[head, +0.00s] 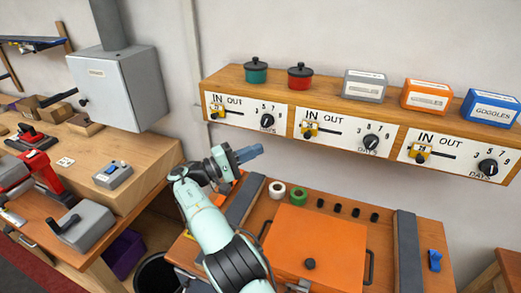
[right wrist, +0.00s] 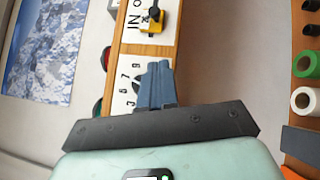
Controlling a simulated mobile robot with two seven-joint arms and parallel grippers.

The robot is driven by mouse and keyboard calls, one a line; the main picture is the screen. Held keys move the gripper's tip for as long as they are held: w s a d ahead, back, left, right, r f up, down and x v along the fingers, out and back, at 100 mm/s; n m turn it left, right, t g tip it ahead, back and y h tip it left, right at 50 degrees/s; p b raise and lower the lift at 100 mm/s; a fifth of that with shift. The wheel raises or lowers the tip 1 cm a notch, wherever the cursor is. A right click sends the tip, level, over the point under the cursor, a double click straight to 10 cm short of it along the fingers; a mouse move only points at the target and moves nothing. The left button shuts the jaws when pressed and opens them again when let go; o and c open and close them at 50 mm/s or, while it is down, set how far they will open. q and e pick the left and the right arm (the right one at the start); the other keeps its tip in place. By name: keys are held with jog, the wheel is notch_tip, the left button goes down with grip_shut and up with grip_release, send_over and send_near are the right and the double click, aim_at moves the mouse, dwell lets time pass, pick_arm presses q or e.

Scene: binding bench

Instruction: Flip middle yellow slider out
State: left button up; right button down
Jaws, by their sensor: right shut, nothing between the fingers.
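The middle yellow slider (head: 309,130) sits under IN at the left end of its slot, on the middle white panel (head: 343,135) of the wooden shelf front. It also shows near the top of the right wrist view (right wrist: 152,21). My right gripper (head: 256,150) is shut and empty, its blue fingers below the left panel's dial, left of the middle slider and apart from it. In the right wrist view its fingers (right wrist: 157,75) overlap the left panel's dial numbers. My left gripper is not in view.
Similar yellow sliders sit under IN on the left panel (head: 217,111) and right panel (head: 421,153). Pots and boxes stand on the shelf (head: 330,90). Below are an orange board (head: 315,240), green and white rolls and several black knobs. A grey cabinet (head: 120,90) hangs left.

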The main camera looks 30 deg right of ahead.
send_near(304, 136)
jog(key=w+d, duration=0.3)
jog(key=d, duration=0.1)
jog(key=s+d, duration=0.1)
jog(key=s+d+b, duration=0.1)
jog(key=shift+s+d+r, duration=0.2)
jog(key=shift+s+d, duration=0.1)
jog(key=shift+s, duration=0.1)
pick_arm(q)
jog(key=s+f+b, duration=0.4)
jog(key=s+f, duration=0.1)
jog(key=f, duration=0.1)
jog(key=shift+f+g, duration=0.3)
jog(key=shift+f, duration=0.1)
pick_arm(e)
jog(key=s+d, duration=0.4)
jog(key=shift+s, duration=0.4)
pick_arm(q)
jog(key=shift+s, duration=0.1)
